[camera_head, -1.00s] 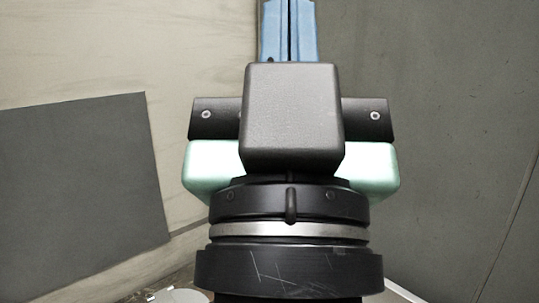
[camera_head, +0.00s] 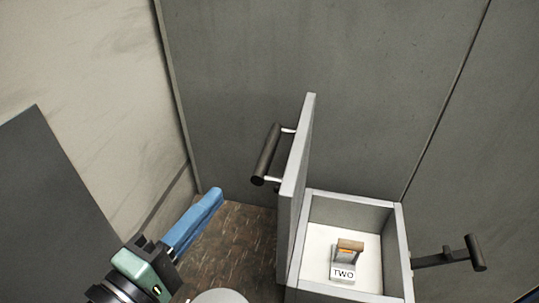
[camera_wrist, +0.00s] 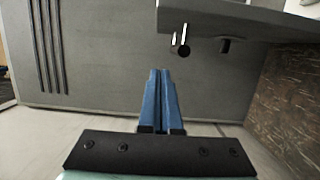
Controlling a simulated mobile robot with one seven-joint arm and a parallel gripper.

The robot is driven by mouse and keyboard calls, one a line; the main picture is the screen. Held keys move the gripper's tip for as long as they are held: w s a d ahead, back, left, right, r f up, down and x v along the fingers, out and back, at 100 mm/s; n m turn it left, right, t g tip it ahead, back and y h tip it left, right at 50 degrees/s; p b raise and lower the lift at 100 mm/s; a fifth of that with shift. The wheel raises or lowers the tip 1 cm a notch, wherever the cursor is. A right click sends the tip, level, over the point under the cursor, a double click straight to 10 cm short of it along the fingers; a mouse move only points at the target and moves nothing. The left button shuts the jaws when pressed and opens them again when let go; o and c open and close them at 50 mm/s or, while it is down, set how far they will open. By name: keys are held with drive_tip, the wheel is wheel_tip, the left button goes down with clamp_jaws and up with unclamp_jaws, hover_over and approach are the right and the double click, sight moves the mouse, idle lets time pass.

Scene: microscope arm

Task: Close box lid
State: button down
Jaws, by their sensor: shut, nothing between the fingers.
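A grey box (camera_head: 405,250) stands open at the lower right of the head view. Its lid (camera_head: 297,185) stands upright along the box's left side, with a dark bar handle (camera_head: 266,153) on its left face. The wrist view shows a grey panel (camera_wrist: 245,18) along the top, with a dark handle (camera_wrist: 183,42) end-on beneath it. My gripper (camera_head: 215,195) has blue fingers, shut and empty, and is left of the lid, apart from it. In the wrist view the shut fingers (camera_wrist: 160,75) point toward the handle without visibly touching it.
Inside the box is a small block labelled TWO (camera_head: 345,262) with a brown top. A second dark handle (camera_head: 474,252) sticks out from the box's right side. A pale round surface (camera_head: 219,297) shows at the bottom edge. Grey walls (camera_head: 235,90) stand behind, over a brown floor (camera_head: 240,245).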

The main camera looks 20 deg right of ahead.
sight(282, 184)
drive_tip(key=w+d+p, duration=0.4)
drive_tip(key=d+p, duration=0.1)
drive_tip(key=d, duration=0.5)
drive_tip(key=shift+d, duration=0.3)
drive_tip(key=shift+s+d, duration=0.1)
